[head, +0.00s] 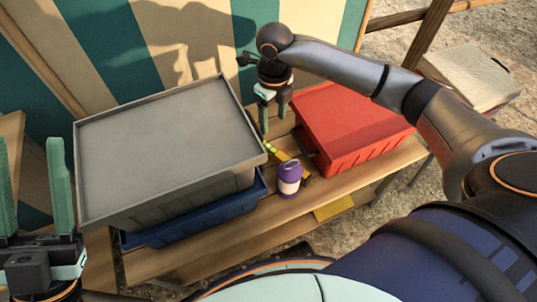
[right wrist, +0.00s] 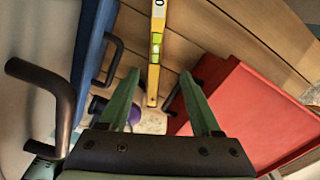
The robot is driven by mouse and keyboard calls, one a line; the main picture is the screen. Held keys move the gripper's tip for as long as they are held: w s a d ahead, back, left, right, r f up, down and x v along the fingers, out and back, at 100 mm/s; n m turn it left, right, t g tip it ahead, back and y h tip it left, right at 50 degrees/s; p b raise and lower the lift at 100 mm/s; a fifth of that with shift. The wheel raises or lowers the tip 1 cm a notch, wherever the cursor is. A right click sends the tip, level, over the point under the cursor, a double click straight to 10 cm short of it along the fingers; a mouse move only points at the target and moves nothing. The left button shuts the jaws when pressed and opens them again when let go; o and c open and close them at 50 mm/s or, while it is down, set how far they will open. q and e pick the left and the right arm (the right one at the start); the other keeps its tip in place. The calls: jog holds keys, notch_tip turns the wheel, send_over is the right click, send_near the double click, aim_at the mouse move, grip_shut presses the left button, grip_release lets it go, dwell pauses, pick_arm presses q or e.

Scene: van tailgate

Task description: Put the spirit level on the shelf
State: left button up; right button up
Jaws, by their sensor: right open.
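The yellow spirit level (head: 279,154) with green vials lies on the slatted wooden bench (head: 232,238), in the gap between the grey and red crates. In the right wrist view the spirit level (right wrist: 155,75) runs lengthwise between my fingers, farther off than the fingertips. My right gripper (head: 274,112) is open and empty, pointing down above the gap, behind the visible part of the level. The gripper and crates hide part of the level in the head view. My left gripper (head: 33,190) is open and empty at the left edge. I cannot tell which surface is the shelf.
A grey crate (head: 160,140) sits on a blue crate (head: 195,215) left of the gap. A red crate (head: 350,120) stands right. A purple jar with a pale band (head: 289,178) stands close to the level. A striped wall (head: 130,40) is behind.

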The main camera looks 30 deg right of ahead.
aim_at(270, 147)
notch_tip(270, 147, down, 8)
jog(key=b, duration=0.2)
jog(key=shift+a+r+b, duration=0.1)
jog(key=shift+r+b, duration=0.05)
jog(key=shift+b, duration=0.2)
jog(key=f, duration=0.1)
jog(key=f+b, duration=0.1)
jog(key=f, duration=0.1)
jog(key=f+b, duration=0.1)
jog(key=f, duration=0.1)
jog(key=shift+s+a, duration=0.1)
jog(key=shift+a, duration=0.2)
jog(key=shift+r, duration=0.1)
jog(key=shift+c, duration=0.2)
grip_shut()
